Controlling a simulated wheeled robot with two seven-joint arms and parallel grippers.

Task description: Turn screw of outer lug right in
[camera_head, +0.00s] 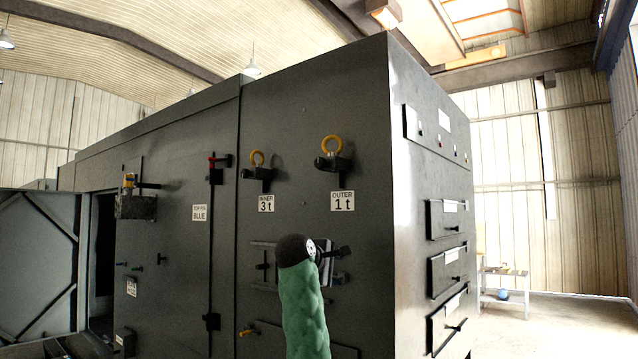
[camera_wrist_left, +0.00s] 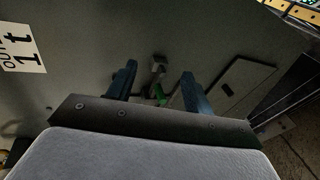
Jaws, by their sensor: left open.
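The outer lug (camera_head: 332,146), a yellow ring on a dark bracket, is fixed high on the front of the dark enclosure, above the white "OUTER 1t" label (camera_head: 342,201). Its screw cannot be told apart clearly. My left arm, in a green sleeve with a black end, reaches up in front of the panel below that label. In the left wrist view my left gripper (camera_wrist_left: 158,88) is open, its two dark fingers apart. A small grey and green fitting (camera_wrist_left: 158,66) shows on the panel between and beyond the fingers; no contact is visible. My right gripper is out of view.
An inner lug (camera_head: 257,160) with its "3t" label is to the left. Red (camera_head: 213,161) and yellow (camera_head: 129,181) fittings sit further left, near an open door (camera_head: 42,262). Handled drawers (camera_head: 446,271) are on the side face.

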